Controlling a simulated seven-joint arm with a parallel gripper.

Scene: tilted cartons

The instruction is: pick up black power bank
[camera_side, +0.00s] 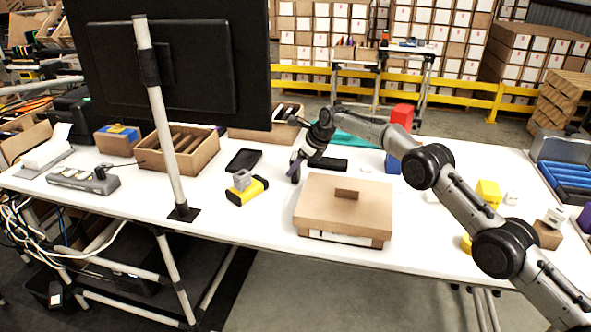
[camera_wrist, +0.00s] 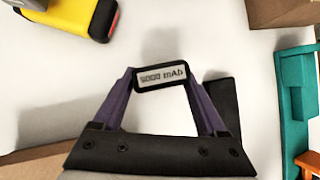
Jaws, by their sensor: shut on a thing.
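The black power bank (camera_wrist: 148,86) shows in the wrist view, upright with its end labelled "5000 mAh" facing the camera. The purple fingers of my gripper (camera_wrist: 162,80) are closed on its two sides near the top. In the side view my gripper (camera_side: 297,168) points down just behind the left part of the cardboard box. The power bank is mostly hidden there by the fingers. I cannot tell whether its lower end touches the table.
A flat black object (camera_side: 328,163) lies right of my gripper and shows in the wrist view (camera_wrist: 222,97). A cardboard box (camera_side: 325,205) stands in front. A yellow-black device (camera_side: 247,190) and a black tray (camera_side: 244,159) are left. A teal item (camera_wrist: 294,105) lies right in the wrist view.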

